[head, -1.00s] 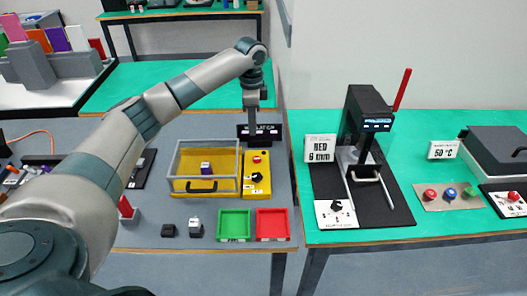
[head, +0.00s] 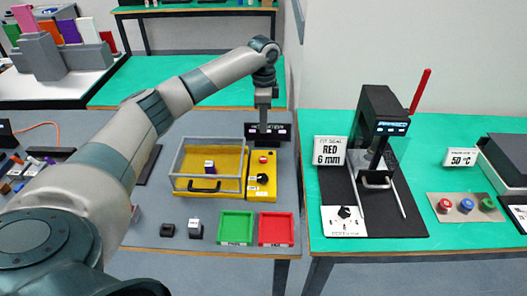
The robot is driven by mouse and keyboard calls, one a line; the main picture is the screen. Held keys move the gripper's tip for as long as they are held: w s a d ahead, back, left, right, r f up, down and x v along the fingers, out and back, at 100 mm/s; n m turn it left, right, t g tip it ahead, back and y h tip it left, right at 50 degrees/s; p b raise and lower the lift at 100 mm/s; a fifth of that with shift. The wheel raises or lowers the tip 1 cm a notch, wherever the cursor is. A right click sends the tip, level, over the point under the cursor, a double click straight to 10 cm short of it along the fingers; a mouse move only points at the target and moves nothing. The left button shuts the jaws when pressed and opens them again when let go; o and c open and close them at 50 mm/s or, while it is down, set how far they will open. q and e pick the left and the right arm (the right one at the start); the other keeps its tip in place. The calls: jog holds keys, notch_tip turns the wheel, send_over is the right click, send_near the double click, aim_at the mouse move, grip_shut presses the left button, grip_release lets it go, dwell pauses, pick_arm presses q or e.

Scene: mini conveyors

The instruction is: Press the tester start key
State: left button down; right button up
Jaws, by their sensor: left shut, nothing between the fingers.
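The tester is a yellow base (head: 220,191) with a clear-walled, grey-framed box on it, holding a small purple-and-white block (head: 209,167). At its right is a yellow control panel (head: 262,190) with a red button (head: 263,159) and a black knob (head: 262,178). A dark display (head: 281,131) stands behind the panel. My left gripper (head: 264,120) points down above and behind the panel, in front of the display. It is shut and empty. I cannot tell its exact height above the red button. My right gripper is not in view.
On the green table at right stands a black sealing press (head: 383,115) with a raised red lever. Several coloured buttons sit farther right.

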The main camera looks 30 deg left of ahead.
aim_at(263, 159)
pick_arm(q)
notch_tip(263, 159, down, 12)
jog(key=p, duration=0.4)
jog(key=shift+s, duration=0.1)
jog(key=shift+f, duration=0.25)
